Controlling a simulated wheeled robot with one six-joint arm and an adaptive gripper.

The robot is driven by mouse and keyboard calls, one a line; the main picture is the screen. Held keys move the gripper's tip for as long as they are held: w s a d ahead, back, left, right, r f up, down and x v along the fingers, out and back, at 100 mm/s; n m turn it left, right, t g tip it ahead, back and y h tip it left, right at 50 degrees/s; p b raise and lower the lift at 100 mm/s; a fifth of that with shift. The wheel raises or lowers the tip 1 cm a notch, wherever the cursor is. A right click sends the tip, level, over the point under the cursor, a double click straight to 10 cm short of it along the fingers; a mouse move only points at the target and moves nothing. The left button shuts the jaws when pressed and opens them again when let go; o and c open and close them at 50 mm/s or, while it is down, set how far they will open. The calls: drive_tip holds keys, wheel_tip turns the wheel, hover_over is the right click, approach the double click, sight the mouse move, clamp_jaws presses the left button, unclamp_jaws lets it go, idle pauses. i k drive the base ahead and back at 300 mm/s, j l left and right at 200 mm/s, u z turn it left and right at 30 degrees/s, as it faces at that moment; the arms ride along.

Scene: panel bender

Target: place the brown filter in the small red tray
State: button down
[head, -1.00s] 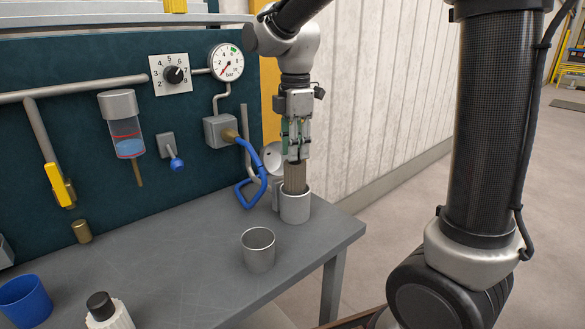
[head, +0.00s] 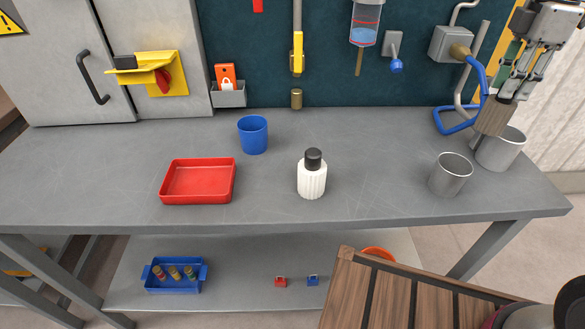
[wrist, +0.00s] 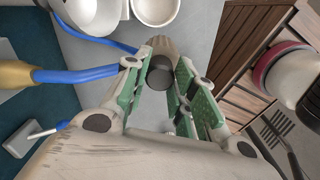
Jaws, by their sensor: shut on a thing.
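The brown filter (head: 493,118), ribbed with a dark end, is held tilted in my gripper (head: 508,94) at the upper right of the head view. In the wrist view the filter (wrist: 161,47) sits between the green-padded fingers of my gripper (wrist: 160,88), its dark end toward the camera. In the head view its lower end overlaps the left rim of a metal cup (head: 503,153); I cannot tell the gap. The small red tray (head: 198,198) lies empty on the grey bench, left of centre and well away from my gripper.
On the bench (head: 370,205), a white bottle (head: 312,180) with a black cap and a blue cup (head: 253,135) stand near the tray. A second metal cup (head: 450,175) stands at the right. A blue hose (head: 470,90) hangs beside my gripper. Bare bench lies between bottle and metal cups.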

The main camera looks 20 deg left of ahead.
sight(201, 184)
drive_tip(key=k+j+u, duration=0.1)
drive_tip(key=u, duration=0.35)
drive_tip(key=j+u, duration=0.45)
drive_tip(key=k+j+u, duration=0.1)
drive_tip(key=u, duration=0.35)
drive_tip(key=j, duration=0.1)
